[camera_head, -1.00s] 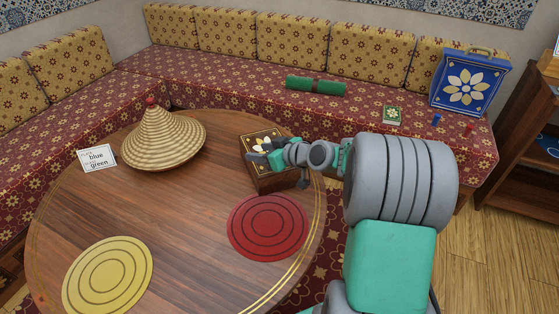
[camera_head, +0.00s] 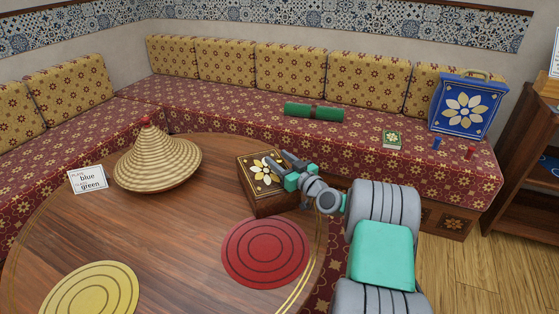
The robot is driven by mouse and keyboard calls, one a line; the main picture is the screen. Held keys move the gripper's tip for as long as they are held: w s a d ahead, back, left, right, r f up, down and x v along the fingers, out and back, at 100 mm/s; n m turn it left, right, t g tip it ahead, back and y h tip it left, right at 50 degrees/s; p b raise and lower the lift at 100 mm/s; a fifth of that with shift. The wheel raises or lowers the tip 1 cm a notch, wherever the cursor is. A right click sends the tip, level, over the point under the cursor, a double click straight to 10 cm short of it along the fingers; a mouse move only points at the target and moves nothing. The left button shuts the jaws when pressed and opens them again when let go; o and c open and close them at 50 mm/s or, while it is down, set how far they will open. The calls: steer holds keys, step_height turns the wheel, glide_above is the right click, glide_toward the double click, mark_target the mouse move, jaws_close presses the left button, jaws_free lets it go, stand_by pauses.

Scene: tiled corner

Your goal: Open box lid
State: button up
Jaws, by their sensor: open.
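A small wooden box (camera_head: 274,203) stands on the round table near its right edge. Its dark lid (camera_head: 250,167) has a cream flower pattern and gold corner marks, and lies closed as far as I can see. My gripper (camera_head: 278,162) is open and empty at the lid's right side, its fingers pointing left. The fingers overlap the lid's right part in the picture; I cannot tell whether they touch it. The box's far right side is partly hidden behind my gripper.
On the round table (camera_head: 180,235) are a woven cone cover (camera_head: 157,160), a red round mat (camera_head: 265,253), a yellow mat (camera_head: 92,290) and a sign (camera_head: 88,179). The bench behind holds a green roll (camera_head: 313,112), a small green box (camera_head: 392,140) and a blue case (camera_head: 466,105).

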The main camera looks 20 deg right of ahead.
jaws_close()
stand_by(0.3)
stand_by(1.0)
